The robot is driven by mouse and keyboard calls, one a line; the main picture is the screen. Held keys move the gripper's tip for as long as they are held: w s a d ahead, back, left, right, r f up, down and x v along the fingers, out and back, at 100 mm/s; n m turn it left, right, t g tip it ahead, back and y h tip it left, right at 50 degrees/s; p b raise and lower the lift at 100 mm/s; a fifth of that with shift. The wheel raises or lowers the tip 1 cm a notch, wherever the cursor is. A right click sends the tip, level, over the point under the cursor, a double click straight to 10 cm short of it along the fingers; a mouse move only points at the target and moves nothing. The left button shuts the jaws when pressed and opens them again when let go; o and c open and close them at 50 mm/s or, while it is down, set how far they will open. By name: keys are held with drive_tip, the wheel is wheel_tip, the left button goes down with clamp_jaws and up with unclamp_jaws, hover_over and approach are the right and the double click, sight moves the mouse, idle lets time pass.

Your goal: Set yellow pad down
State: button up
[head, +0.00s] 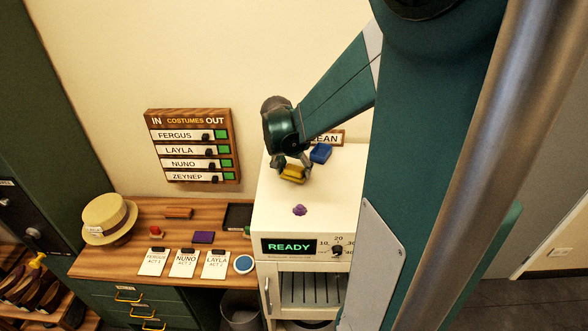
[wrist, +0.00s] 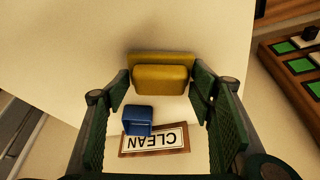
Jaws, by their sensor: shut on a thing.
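The yellow pad (head: 292,174) is between the fingers of my gripper (head: 292,166), over the white cabinet top (head: 330,190). In the wrist view the yellow pad (wrist: 161,77) spans between the two green fingertips (wrist: 160,84), which are shut on it. I cannot tell whether its underside touches the cabinet top. A blue pad (head: 321,153) lies just right of it in the head view, beside the CLEAN sign (head: 328,138). In the wrist view the blue pad (wrist: 138,119) overlaps the edge of the CLEAN sign (wrist: 155,139).
A small purple thing (head: 300,210) stands nearer the front of the cabinet top. The cabinet's panel (head: 289,246) reads READY. The cabinet top around the gripper is mostly clear.

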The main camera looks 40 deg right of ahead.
drive_tip(key=o, duration=0.9)
drive_tip(key=shift+b+v, duration=0.3)
drive_tip(key=shift+v, duration=5.8)
drive_tip(key=s+a+n+t+y, duration=0.1)
drive_tip(key=s+a+n, duration=0.3)
drive_tip(key=a, duration=0.6)
drive_tip(key=s+a+f+n+t+y, duration=0.1)
drive_tip(key=s+a+n, duration=0.3)
drive_tip(key=a, duration=0.7)
drive_tip(key=s+a+f+n+t+y, duration=0.1)
drive_tip(key=a+n, duration=0.4)
drive_tip(key=a, duration=0.5)
drive_tip(key=shift+s+a+f+n+t+y, duration=0.15)
drive_tip(key=shift+s+a+t+y, duration=0.1)
drive_tip(key=shift+s+t, duration=0.45)
drive_tip(key=shift+s+a+r+n+t+y, duration=0.15)
drive_tip(key=shift+s+t+y, duration=0.1)
drive_tip(key=shift+s+t, duration=0.4)
